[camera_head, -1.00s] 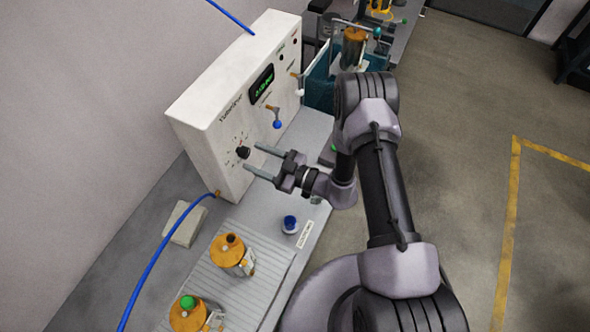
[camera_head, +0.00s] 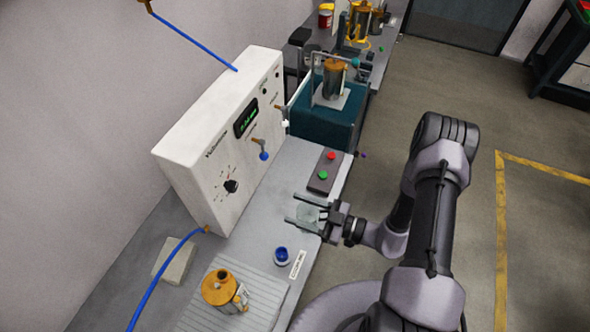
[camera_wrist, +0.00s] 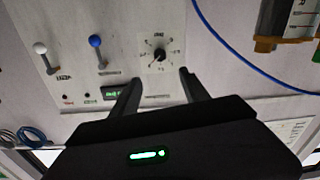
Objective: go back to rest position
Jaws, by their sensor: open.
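My gripper (camera_head: 300,210) is open and empty. It hangs over the grey bench top (camera_head: 270,215), to the right of the white control box (camera_head: 185,165) and apart from it. The box's black knob (camera_head: 231,186) lies to the left of the fingers. In the wrist view my fingers (camera_wrist: 160,78) point toward the box front, with the knob (camera_wrist: 160,54) seen between and beyond them. The blue-tipped lever (camera_head: 263,156) and the green-lit display (camera_head: 246,118) also show on the box.
A small box with red and green buttons (camera_head: 324,172) sits behind my gripper. A blue-capped jar (camera_head: 282,256) and an orange-topped canister (camera_head: 221,290) stand nearer on the bench. A teal block (camera_head: 315,133) is farther back. Open floor (camera_head: 400,135) lies to the right.

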